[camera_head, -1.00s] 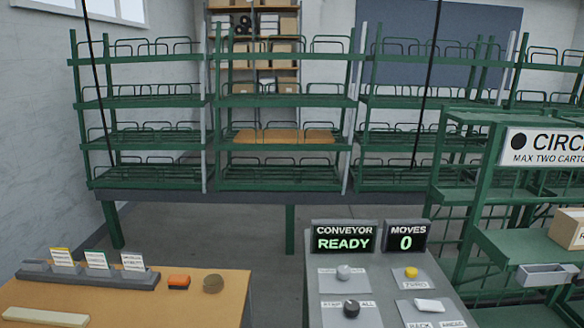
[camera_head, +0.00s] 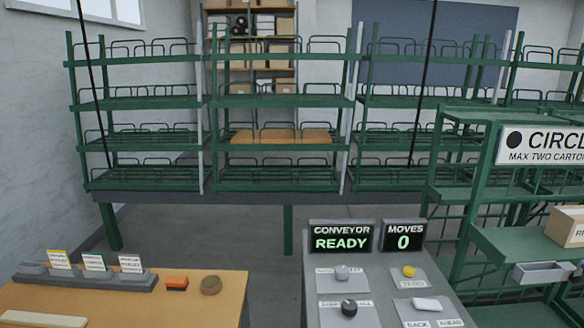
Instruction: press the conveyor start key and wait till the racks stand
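The grey control desk (camera_head: 380,285) stands at the lower middle right. Its conveyor display (camera_head: 341,238) reads CONVEYOR READY, and the moves display (camera_head: 404,236) reads 0. On the desk are a grey knob (camera_head: 342,272), a black knob (camera_head: 349,308), a yellow button (camera_head: 408,271) labelled ZERO and a white key (camera_head: 427,304) with a BACK / AHEAD label. The labels by the two knobs are partly covered and hard to read. The green racks (camera_head: 280,172) stand in a row behind, mostly empty. Neither of my grippers is in view.
A wooden table (camera_head: 215,300) at lower left holds a card holder (camera_head: 85,277), an orange block (camera_head: 177,283) and a round brown thing (camera_head: 211,285). A green shelf (camera_head: 520,245) with a CIRCLE sign, a carton (camera_head: 566,226) and a grey tray (camera_head: 543,273) stands at right.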

